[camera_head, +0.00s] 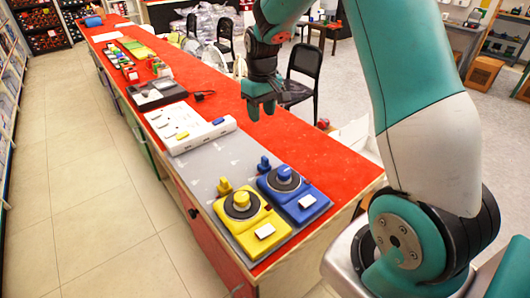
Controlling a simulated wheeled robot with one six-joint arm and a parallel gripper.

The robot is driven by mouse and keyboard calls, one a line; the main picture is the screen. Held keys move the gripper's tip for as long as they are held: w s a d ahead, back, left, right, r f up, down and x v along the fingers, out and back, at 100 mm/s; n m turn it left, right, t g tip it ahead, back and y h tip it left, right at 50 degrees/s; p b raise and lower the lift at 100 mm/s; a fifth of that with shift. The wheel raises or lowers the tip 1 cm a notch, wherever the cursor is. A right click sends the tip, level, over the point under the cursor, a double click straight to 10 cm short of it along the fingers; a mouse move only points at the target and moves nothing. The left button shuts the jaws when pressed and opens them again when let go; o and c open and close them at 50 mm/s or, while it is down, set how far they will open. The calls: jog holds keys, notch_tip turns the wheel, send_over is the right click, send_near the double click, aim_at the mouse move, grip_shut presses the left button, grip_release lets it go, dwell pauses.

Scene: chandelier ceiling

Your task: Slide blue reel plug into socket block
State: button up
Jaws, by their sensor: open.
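The blue reel (285,180) lies on a grey mat at the near end of the red counter. Its small blue plug (264,165) stands upright at the reel's far left corner. The white socket block (190,128) lies farther along the counter, with a yellow patch and a blue patch on its top. My gripper (262,112) is open and appears empty, up over the red counter, to the right of the socket block and beyond the blue plug. It is apart from both.
A yellow reel (242,205) with its yellow plug (225,185) sits left of the blue reel, close to it. A black-and-white device (157,94) and small coloured items stand farther along the counter. Black chairs (304,65) stand behind. Red counter (310,150) right of the mat is clear.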

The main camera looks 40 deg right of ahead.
aim_at(265, 158)
jog(key=f+p, duration=0.1)
jog(key=f, duration=0.5)
jog(key=d+f+p, duration=0.1)
jog(key=f, duration=0.5)
jog(key=f+p, duration=0.1)
jog(key=f, duration=0.5)
jog(key=shift+w+d, duration=0.2)
jog(key=shift+w, duration=0.05)
grip_shut()
